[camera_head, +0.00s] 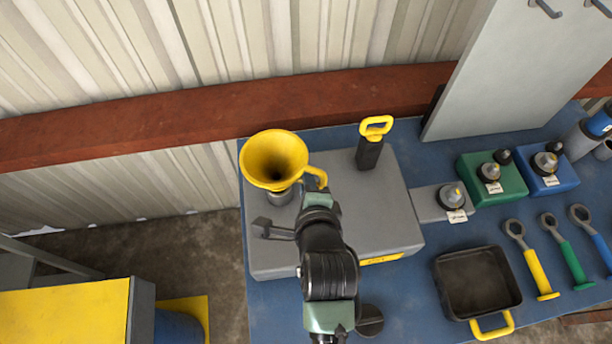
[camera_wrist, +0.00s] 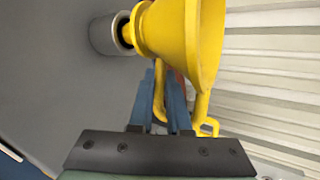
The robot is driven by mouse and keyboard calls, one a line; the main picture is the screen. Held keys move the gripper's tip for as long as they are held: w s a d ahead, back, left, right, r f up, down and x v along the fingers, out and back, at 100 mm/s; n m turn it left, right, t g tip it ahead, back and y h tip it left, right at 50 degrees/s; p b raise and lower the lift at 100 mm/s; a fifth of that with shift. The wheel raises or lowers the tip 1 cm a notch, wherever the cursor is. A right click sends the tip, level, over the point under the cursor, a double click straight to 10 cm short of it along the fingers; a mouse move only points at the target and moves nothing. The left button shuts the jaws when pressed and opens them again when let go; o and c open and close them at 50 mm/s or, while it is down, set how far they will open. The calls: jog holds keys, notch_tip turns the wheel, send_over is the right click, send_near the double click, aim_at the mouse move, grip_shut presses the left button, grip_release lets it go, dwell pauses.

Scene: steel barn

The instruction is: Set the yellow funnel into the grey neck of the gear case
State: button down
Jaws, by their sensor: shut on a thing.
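The yellow funnel (camera_head: 273,158) is upright, its wide mouth facing up, over the left part of the grey gear case (camera_head: 385,212). The gear case's grey neck (camera_head: 280,197) shows just under the funnel. In the wrist view the funnel (camera_wrist: 205,45) has its narrow spout at the dark opening of the neck (camera_wrist: 103,35). The spout's tip is hidden there, and I cannot tell how deep it sits. My gripper (camera_head: 317,186) is shut on the funnel's handle, right of the cone; its blue fingers (camera_wrist: 160,100) show in the wrist view.
A yellow-handled dipstick (camera_head: 372,143) stands at the back of the case. A dark tray (camera_head: 476,283), a green block (camera_head: 491,179) and several ring-ended tools (camera_head: 530,260) lie to the right on the blue bench (camera_head: 400,316). A corrugated wall and a red beam (camera_head: 210,112) stand behind.

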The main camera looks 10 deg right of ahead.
jog(key=shift+f+b, duration=0.85)
jog(key=shift+f, duration=0.55)
jog(key=c, duration=0.8)
grip_release()
jog(key=v, duration=1.3)
jog(key=shift+b, duration=0.4)
notch_tip(320, 180, up, 5)
jog(key=p, duration=0.5)
jog(key=shift+p, duration=0.3)
